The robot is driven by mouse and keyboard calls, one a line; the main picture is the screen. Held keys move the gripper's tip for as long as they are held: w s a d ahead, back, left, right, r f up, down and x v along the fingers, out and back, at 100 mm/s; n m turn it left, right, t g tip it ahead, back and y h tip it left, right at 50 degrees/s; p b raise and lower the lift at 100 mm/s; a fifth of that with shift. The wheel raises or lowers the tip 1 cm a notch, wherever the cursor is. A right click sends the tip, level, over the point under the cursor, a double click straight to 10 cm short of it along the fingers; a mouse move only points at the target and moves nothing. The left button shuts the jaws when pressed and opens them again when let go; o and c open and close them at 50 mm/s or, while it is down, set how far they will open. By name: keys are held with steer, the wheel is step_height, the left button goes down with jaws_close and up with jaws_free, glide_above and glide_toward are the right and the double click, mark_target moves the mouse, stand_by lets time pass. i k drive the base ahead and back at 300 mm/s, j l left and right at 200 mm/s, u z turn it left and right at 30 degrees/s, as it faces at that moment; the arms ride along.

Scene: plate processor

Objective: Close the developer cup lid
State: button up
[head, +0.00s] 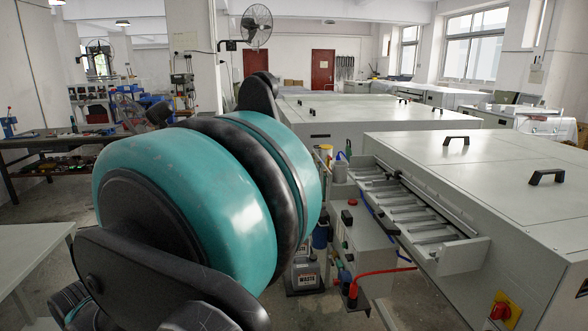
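I cannot make out a developer cup or its lid for certain. A small grey container (340,172) stands at the left end of the plate processor (490,185), beside its roller tray. It is small in the picture, and I cannot tell whether it has a lid or whether that lid is open. A yellow container (326,151) stands just behind it to the left. My large teal and black arm links fill the left and middle of the head view and hide part of the area beside the processor. My gripper does not show.
The roller tray (460,252) juts from the processor. Bottles stand on the floor near my arm. A pale table (30,258) is at left, a dark workbench (50,145) behind it.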

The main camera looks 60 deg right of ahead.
mark_target(348, 148)
steer(key=z, duration=2.55)
steer(key=i+j, duration=0.4)
steer(key=i+j+u, duration=0.05)
steer(key=i, duration=0.05)
